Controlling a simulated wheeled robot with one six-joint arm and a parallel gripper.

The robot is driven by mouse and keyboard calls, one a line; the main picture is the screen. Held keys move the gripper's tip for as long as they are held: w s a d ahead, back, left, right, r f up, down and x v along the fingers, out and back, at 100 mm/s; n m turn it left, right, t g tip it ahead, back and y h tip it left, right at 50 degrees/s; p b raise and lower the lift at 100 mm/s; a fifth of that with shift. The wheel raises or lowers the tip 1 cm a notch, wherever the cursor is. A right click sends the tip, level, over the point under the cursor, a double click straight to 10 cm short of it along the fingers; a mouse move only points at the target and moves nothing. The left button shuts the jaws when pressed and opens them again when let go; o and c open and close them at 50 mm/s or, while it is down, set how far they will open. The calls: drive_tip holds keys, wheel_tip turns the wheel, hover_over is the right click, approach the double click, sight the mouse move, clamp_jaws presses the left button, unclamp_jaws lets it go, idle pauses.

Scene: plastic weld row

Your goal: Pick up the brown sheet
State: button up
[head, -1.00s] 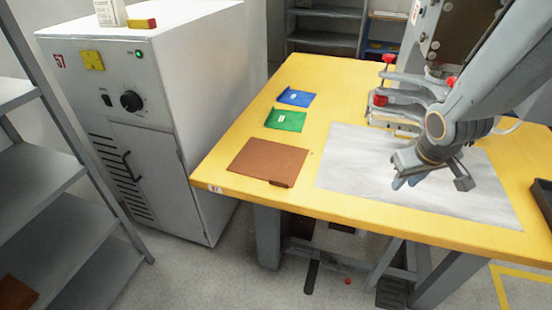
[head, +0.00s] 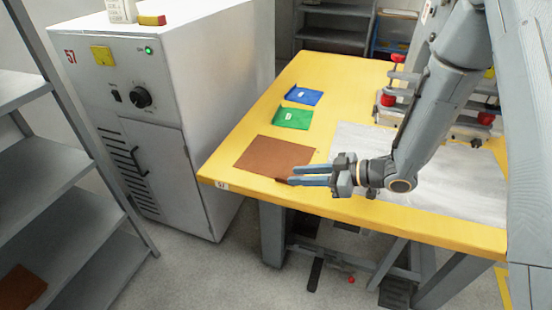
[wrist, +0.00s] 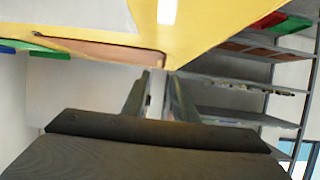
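The brown sheet (head: 270,155) lies flat on the yellow table near its front left corner, with a small darker tab at its front right edge. My gripper (head: 289,175) is at that tab, its fingers pointing left in the head view. In the wrist view, the sheet (wrist: 105,50) shows just beyond my gripper (wrist: 159,76). The two fingers stand apart with a light gap between them, and nothing shows held. I cannot tell whether the fingertips touch the sheet, and they partly hide the tab.
A green sheet (head: 293,117) and a blue sheet (head: 304,96) lie behind the brown one. A pale grey mat (head: 440,200) is under my arm on the right. A white cabinet (head: 185,110) stands left of the yellow table (head: 225,165). A grey shelf (head: 50,160) is further left.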

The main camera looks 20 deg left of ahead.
sight(285, 180)
drive_tip(key=p+x, duration=0.1)
drive_tip(key=x, duration=0.4)
drive_tip(key=shift+s+a+f, duration=0.1)
drive_tip(key=shift+s+f, duration=0.05)
drive_tip(key=shift+f, duration=0.1)
clamp_jaws()
